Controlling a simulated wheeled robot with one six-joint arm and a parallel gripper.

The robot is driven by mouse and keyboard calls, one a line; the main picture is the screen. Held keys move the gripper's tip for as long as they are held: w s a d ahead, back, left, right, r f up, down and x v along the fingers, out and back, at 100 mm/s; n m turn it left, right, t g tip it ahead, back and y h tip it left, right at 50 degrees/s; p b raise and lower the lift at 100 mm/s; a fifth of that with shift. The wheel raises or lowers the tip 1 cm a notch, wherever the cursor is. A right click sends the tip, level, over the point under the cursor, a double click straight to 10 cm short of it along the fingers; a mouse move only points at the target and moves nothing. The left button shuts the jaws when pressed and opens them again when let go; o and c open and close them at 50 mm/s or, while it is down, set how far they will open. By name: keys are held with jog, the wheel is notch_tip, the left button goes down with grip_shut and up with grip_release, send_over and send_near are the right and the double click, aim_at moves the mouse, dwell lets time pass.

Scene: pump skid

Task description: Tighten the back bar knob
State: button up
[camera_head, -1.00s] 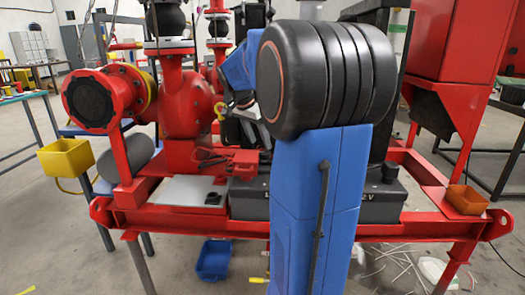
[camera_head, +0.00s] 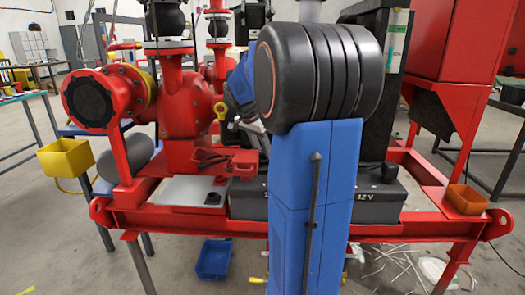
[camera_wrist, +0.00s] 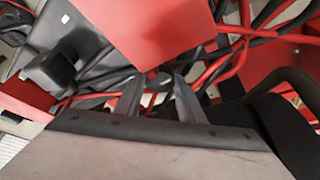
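In the wrist view, my gripper (camera_wrist: 160,82) has its two grey fingers apart, with a gap showing between them. A small dark, roundish part (camera_wrist: 153,74) shows by the fingertips. It may be the back bar knob, but I cannot tell, nor whether the fingers touch it. In the head view, my blue arm and its large black joint hide most of the space over the black battery box (camera_head: 250,205). My gripper's tips are hidden there.
A red plate (camera_wrist: 150,30) hangs close beyond the fingers, with red and black cables around it. A black block (camera_wrist: 50,68) sits left. The red pump (camera_head: 182,112) and a yellow-handled valve (camera_head: 219,110) stand left of my arm.

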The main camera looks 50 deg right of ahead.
jog(key=shift+n, duration=0.3)
jog(key=n, duration=0.1)
jog(key=n+t, duration=0.1)
jog(key=n, duration=0.1)
jog(key=n+t, duration=0.1)
jog(key=shift+s+d, duration=0.1)
jog(key=shift+s, duration=0.2)
jog(key=n, duration=0.2)
jog(key=n+t+y, duration=0.1)
jog(key=n, duration=0.2)
jog(key=shift+s+y, duration=0.1)
jog(key=shift+y, duration=0.2)
jog(key=shift+n+t, duration=0.3)
jog(key=o, duration=1)
jog(key=shift+o, duration=0.2)
jog(key=v, duration=1.7)
jog(key=shift+r, duration=0.3)
